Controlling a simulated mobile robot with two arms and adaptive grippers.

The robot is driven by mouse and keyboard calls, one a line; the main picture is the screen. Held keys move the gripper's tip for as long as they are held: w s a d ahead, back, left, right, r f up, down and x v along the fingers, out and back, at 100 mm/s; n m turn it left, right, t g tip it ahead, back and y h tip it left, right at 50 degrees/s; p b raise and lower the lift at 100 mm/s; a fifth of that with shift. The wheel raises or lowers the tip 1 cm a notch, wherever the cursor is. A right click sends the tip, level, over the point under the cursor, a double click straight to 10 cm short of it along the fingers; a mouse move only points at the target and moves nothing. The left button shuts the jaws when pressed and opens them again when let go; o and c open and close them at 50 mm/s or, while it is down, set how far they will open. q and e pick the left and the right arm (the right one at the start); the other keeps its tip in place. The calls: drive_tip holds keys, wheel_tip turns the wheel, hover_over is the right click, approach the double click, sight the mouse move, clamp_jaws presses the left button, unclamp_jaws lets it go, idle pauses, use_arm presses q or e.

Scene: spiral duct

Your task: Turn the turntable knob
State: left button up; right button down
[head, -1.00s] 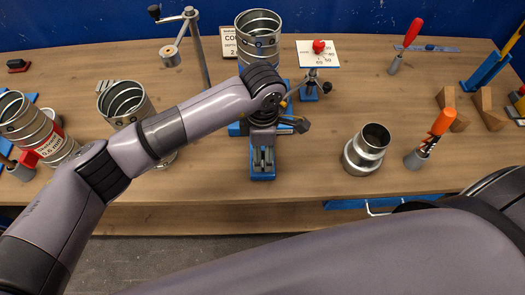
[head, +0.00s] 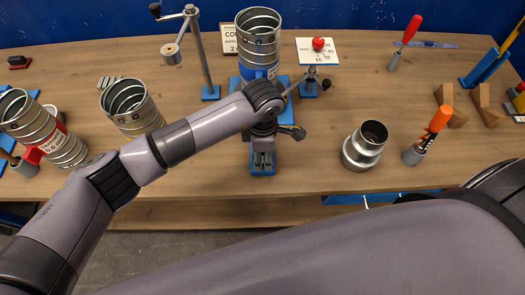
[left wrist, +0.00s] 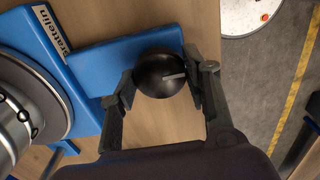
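The turntable knob (left wrist: 158,75) is round and black with a pale pointer line, at the end of the blue turntable base (left wrist: 98,62) in the left wrist view. My left gripper (left wrist: 160,88) has one finger on each side of it, very close to its edges. I cannot tell whether the fingers touch it. In the head view my left gripper (head: 262,157) is over the front end of the blue base (head: 262,171) and hides the knob. A spiral duct (head: 258,42) stands upright on the turntable behind my wrist. My right gripper is out of view.
A metal reducer (head: 362,148) and an orange-handled tool (head: 432,130) stand to the right. Duct pieces (head: 130,105) stand left. The bench front (head: 225,185) is clear.

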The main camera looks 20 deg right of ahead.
use_arm(q)
drive_tip(key=c, duration=0.6)
drive_tip(key=shift+w+f+n+b, duration=0.1)
drive_tip(key=shift+f+n+b, duration=0.05)
drive_tip(key=shift+n+b, duration=1)
drive_tip(key=n+b, duration=0.9)
drive_tip(key=b, duration=0.1)
drive_tip(key=shift+n, duration=0.35)
drive_tip(key=n+b, duration=0.3)
drive_tip(key=shift+r+n+b, duration=0.2)
drive_tip(key=shift+n+b, duration=1)
drive_tip(key=shift+n, duration=0.7)
